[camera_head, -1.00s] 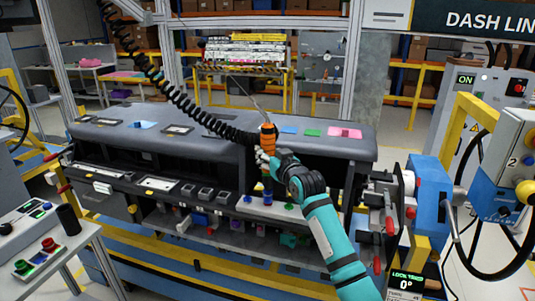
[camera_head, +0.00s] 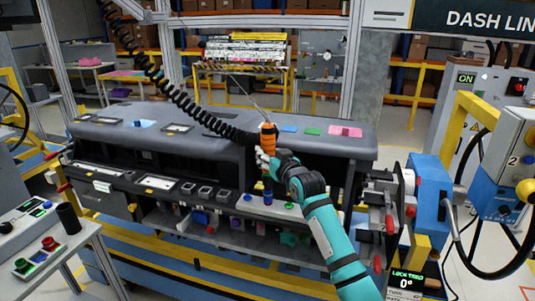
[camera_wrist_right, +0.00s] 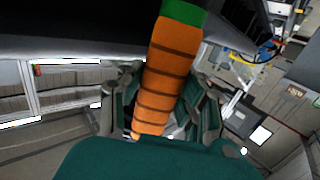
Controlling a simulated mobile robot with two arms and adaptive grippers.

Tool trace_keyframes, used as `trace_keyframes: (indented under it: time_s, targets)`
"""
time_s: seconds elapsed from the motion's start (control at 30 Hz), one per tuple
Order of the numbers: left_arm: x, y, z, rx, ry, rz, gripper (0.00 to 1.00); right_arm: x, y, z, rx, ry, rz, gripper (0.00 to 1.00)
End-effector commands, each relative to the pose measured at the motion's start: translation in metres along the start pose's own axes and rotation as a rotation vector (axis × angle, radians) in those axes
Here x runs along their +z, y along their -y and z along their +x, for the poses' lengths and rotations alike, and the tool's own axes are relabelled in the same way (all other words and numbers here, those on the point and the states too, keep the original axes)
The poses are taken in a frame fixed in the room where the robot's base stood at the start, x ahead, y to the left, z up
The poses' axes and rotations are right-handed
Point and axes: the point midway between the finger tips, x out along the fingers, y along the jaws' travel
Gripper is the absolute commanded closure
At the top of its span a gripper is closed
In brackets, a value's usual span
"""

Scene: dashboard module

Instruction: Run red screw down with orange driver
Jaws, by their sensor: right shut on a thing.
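The orange driver (camera_head: 267,137) stands roughly upright in front of the dashboard module (camera_head: 340,146), with a black coiled cable running to it from the upper left. My right gripper (camera_head: 266,161) is shut around its body. The driver's lower end comes out below the gripper, over the front ledge, beside a blue piece (camera_head: 267,197). I cannot tell whether it touches anything there. I cannot make out the red screw. My left gripper is not in view.
A green knob-like piece (camera_head: 289,206) sits on the ledge right of the driver. The black coiled cable (camera_head: 185,108) crosses above the module. A blue fixture (camera_head: 428,195) and a handwheel stand at the right.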

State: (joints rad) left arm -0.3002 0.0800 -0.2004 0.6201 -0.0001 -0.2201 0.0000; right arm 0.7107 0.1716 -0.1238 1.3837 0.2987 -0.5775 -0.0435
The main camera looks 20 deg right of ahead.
Motion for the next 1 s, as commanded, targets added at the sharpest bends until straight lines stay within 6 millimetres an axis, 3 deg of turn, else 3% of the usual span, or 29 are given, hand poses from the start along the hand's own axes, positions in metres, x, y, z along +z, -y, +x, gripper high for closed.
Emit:
trace_keyframes:
  time_s: [1.0]
  targets:
    - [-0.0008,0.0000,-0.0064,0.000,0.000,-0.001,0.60,0.0039,-0.0012,0.0001,0.002,0.002,0.002,1.00]
